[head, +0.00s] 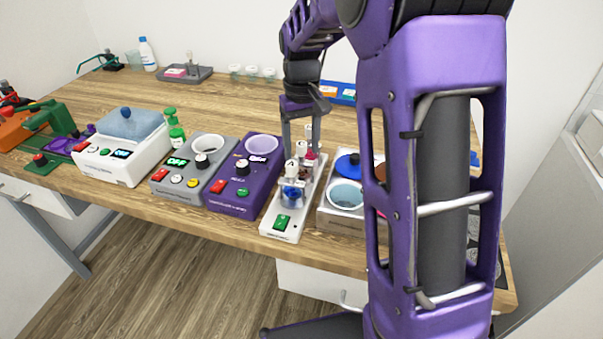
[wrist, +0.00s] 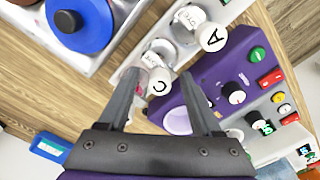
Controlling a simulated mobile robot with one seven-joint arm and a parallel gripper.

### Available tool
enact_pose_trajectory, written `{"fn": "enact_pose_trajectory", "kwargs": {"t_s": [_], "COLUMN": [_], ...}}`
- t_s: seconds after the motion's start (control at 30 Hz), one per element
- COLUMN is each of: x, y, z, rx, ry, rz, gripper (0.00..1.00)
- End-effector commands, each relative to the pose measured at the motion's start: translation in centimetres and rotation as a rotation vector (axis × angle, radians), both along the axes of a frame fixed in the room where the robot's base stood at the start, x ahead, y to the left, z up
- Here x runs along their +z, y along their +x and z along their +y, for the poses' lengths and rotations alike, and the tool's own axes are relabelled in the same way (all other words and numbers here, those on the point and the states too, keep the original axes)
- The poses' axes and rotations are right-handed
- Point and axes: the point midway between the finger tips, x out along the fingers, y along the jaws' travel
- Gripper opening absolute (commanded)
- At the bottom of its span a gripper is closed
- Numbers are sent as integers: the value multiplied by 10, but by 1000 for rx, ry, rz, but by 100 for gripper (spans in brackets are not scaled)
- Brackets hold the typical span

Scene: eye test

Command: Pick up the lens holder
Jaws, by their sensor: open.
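I cannot tell for sure which thing is the lens holder. My gripper (head: 300,141) points down, open, over a narrow white rack (head: 270,220) of small white-capped bottles. In the wrist view my gripper (wrist: 159,77) has a bottle capped "C" (wrist: 160,84) showing between its fingertips. I cannot tell whether the fingers reach down around it. A bottle capped "A" (head: 291,168) stands nearer the front of the rack; it also shows in the wrist view (wrist: 212,38). A blue item (head: 291,194) and a green switch (head: 282,221) are at the rack's front end.
A purple device (head: 232,188) and a grey device (head: 180,182) stand left of the rack. A tray with a blue black-knobbed disc (wrist: 88,24) is on its other side. My arm hides the table's right part. Bare wood (head: 235,105) lies behind the devices.

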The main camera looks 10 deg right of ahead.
Motion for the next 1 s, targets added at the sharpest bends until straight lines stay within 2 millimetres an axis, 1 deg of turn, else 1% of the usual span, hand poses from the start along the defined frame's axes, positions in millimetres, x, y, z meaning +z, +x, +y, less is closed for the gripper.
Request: {"fn": "enact_pose_trajectory", "kwargs": {"t_s": [0.1,0.13,0.27,0.3,0.37,0.4,0.5,1.0], "x": [0,0,0,1,1,1,1,1], "y": [0,0,0,0,0,0,0,0], "z": [0,0,0,0,0,0,0,0], "rx": [0,0,0,0,0,0,0,0], "ry": [0,0,0,0,0,0,0,0], "rz": [0,0,0,0,0,0,0,0], "gripper": [66,64,40,33,22,15,0,0]}}
